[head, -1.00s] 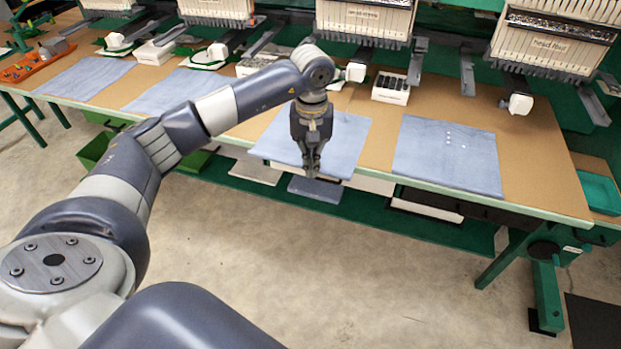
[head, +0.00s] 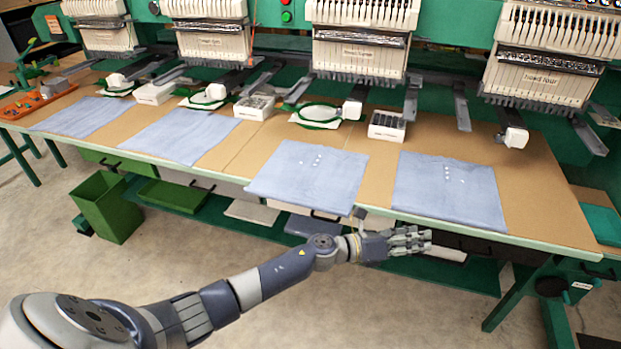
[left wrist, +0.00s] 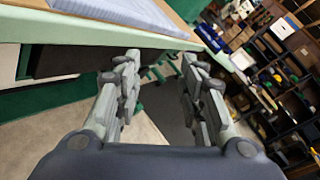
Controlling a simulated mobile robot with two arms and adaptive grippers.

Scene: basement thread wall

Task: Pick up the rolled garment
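I cannot make out a rolled garment in either view. Several blue cloths lie flat on the long table, among them one at the middle (head: 300,180) and one at the right (head: 450,205) in the head view. My left gripper (head: 424,240) points to the right, in front of the table's front edge and below the right cloth in the picture. In the left wrist view its two fingers (left wrist: 163,75) are apart with nothing between them. A strip of striped blue cloth (left wrist: 131,10) shows at the top there. My right gripper is not in view.
Embroidery machine heads (head: 360,50) stand along the back of the brown table (head: 545,200). White boxes (head: 387,126) and green hoops sit before them. A green bin (head: 105,205) stands on the floor at left. Shelves (left wrist: 280,60) show in the left wrist view. The front floor is clear.

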